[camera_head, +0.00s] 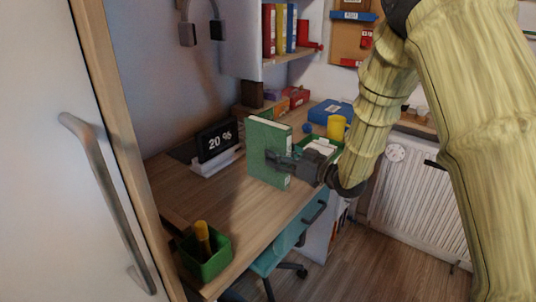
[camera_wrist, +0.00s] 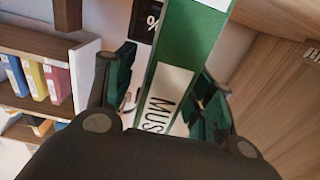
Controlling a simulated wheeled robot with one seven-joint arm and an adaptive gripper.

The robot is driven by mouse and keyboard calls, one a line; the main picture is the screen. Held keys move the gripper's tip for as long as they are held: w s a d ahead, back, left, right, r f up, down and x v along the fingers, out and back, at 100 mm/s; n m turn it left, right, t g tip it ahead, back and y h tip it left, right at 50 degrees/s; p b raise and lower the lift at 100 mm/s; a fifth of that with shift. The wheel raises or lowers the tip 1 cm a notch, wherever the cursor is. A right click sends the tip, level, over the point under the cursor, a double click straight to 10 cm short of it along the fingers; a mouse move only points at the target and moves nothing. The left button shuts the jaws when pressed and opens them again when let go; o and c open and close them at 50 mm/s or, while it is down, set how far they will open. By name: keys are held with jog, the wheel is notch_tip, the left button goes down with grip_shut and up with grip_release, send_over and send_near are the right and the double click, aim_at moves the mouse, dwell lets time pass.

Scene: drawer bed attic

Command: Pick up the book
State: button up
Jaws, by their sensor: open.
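A green book (camera_head: 266,150) stands upright on the wooden desk, near the middle of the head view. My gripper (camera_head: 278,162) is at the book's right side, with its fingers reaching along the cover and spine. In the wrist view the green book (camera_wrist: 192,40), with a white label reading "MUS", stands between the two fingers of my gripper (camera_wrist: 165,95). The fingers are open, one on each side of the spine, with a gap visible on the left. Whether the right finger touches the book I cannot tell.
A digital clock (camera_head: 216,142) stands left of the book on the desk (camera_head: 190,197). A green pen box (camera_head: 205,257) sits at the front corner. A yellow mug (camera_head: 337,127) and a blue box (camera_head: 330,110) are behind. A shelf (camera_head: 290,57) with binders hangs above.

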jog(key=x, duration=0.3)
jog(key=shift+a, duration=0.15)
grip_shut()
